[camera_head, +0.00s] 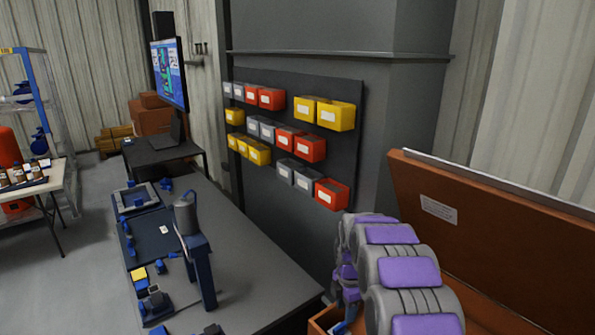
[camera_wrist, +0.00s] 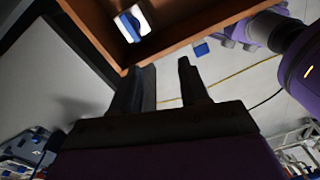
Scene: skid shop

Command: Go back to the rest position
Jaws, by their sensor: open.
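My gripper (camera_wrist: 166,66) is open in the wrist view, with two dark fingers apart and nothing between them. Its fingertips point toward the rim of an orange-brown box (camera_wrist: 215,34). Inside that box lies a small blue and white item (camera_wrist: 132,22), apart from the fingers. In the head view my grey and purple arm is folded at the lower right, in front of the open box lid (camera_head: 490,225). The gripper's fingers cannot be made out there.
A grey workbench (camera_head: 255,275) with a dark mat, blue parts and an upright tool stands left of my arm. A wall panel (camera_head: 345,85) holds red, yellow and grey bins. A monitor (camera_head: 169,72) stands behind. Open floor (camera_head: 95,240) shows at left.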

